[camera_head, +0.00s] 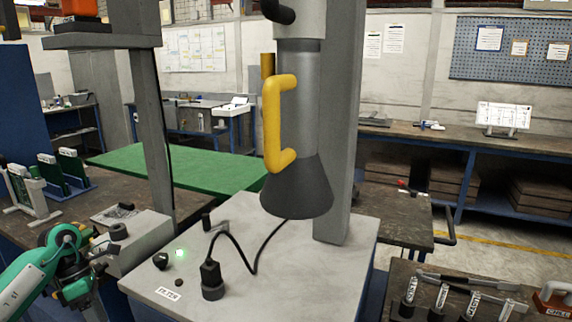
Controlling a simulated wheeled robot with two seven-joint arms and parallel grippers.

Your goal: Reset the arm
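The microscope arm hangs over a pale grey base (248,262). Its grey tube (297,105) ends in a dark flared cone (297,188), which appears above the base top. A yellow C-shaped handle (272,125) is fixed to the tube's left side. My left gripper (82,285) is at the lower left, well away from the handle and touching nothing I can make out. Its fingers are dark and partly cut off, so its opening is unclear. My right gripper is not in view.
A black plug (211,280) with a cable stands on the base beside a green light (179,253) and a knob (160,261). A grey post (150,130) rises at left. A tray of labelled tools (450,295) lies at lower right. A green mat (180,166) lies behind.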

